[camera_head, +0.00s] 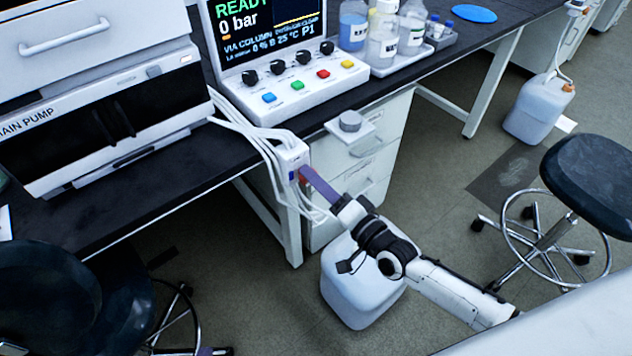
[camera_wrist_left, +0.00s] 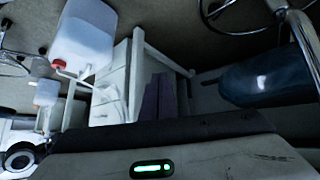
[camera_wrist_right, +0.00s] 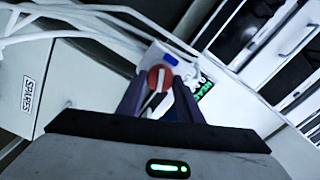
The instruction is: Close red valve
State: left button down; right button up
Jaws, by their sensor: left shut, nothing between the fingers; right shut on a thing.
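The red valve (camera_wrist_right: 155,78) is a round red knob with a pale bar, on a white block (camera_head: 291,157) at the bench's front edge. In the right wrist view it sits between my right gripper's purple fingertips (camera_wrist_right: 156,92), which are shut on it. In the head view the right gripper (camera_head: 312,180) reaches the block from the lower right and hides most of the red knob (camera_head: 303,176). My left gripper (camera_wrist_left: 159,90) is shut and empty, pointing over the floor away from the block. Only a purple bit of it shows at the head view's bottom edge.
White tubes (camera_head: 245,127) run into the block, which also has a blue part (camera_wrist_right: 171,59). A control unit (camera_head: 300,90) reading "READY 0 bar" stands above it. A white canister (camera_head: 350,290) stands below the right gripper. Stools (camera_head: 590,175) stand on the floor.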

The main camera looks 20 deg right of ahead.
jog(key=m+b, duration=0.1)
jog(key=m, duration=0.4)
jog(key=shift+f+b, duration=0.15)
jog(key=shift+b, duration=0.15)
dwell(0.4)
jog(key=o, duration=1)
jog(key=v, duration=1)
jog(key=shift+s+d+p, duration=0.1)
jog(key=shift+s+p, duration=0.1)
jog(key=shift+p, duration=0.1)
